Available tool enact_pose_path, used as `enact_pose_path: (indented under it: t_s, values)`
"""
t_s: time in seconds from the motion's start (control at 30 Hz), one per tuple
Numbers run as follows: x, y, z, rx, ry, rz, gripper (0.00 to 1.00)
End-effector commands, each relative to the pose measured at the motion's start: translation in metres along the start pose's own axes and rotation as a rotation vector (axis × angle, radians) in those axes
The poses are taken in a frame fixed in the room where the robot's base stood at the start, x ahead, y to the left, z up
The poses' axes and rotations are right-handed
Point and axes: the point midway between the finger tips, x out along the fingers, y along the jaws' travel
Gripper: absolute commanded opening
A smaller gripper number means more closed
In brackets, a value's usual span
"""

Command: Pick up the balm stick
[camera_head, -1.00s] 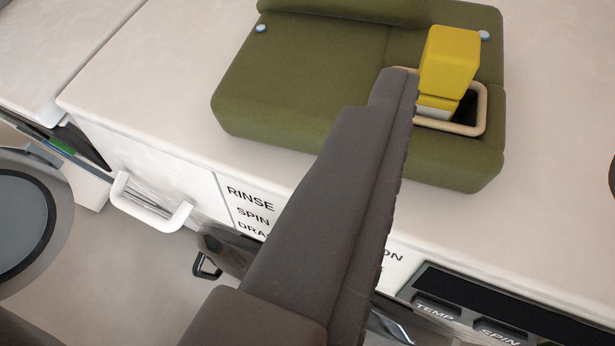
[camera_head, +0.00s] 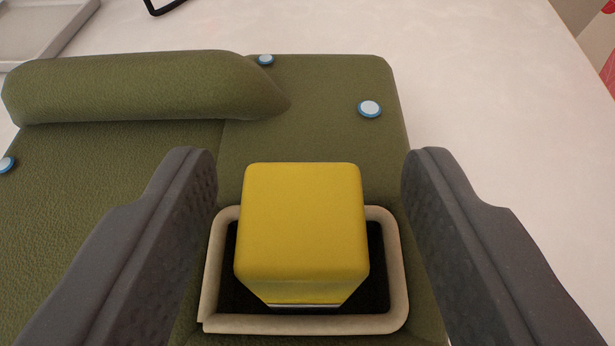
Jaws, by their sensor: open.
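The balm stick (camera_head: 302,222) shows as a yellow block-shaped top standing in a dark, beige-rimmed opening of a green padded case (camera_head: 318,100). Its lower part narrows to a thin pale band, and the rest is hidden inside the opening. My gripper (camera_head: 308,165) is open, with one dark grey finger on each side of the yellow block. Gaps show between the block and both fingers, so neither appears to touch it. The beige rim (camera_head: 395,290) surrounds the base of the stick between the fingers.
The case has a rolled green pad (camera_head: 130,85) at the far left and several blue-rimmed pale buttons (camera_head: 369,109). It lies on a pale surface (camera_head: 480,100), clear to the right. A grey tray (camera_head: 40,35) is at the upper left.

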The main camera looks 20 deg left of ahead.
Motion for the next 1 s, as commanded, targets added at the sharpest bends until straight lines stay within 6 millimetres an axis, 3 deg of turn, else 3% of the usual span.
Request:
enact_pose_path:
  t_s: [0.2, 0.5, 0.7, 1.0]
  values:
    - [0.025, 0.000, 0.000, -0.003, 0.002, 0.000, 0.51]
    - [0.028, 0.001, -0.001, 0.000, 0.001, 0.001, 0.51]
    - [0.027, 0.001, -0.001, 0.000, 0.001, 0.001, 0.03]
    - [0.027, 0.001, -0.002, 0.000, 0.001, 0.002, 0.03]
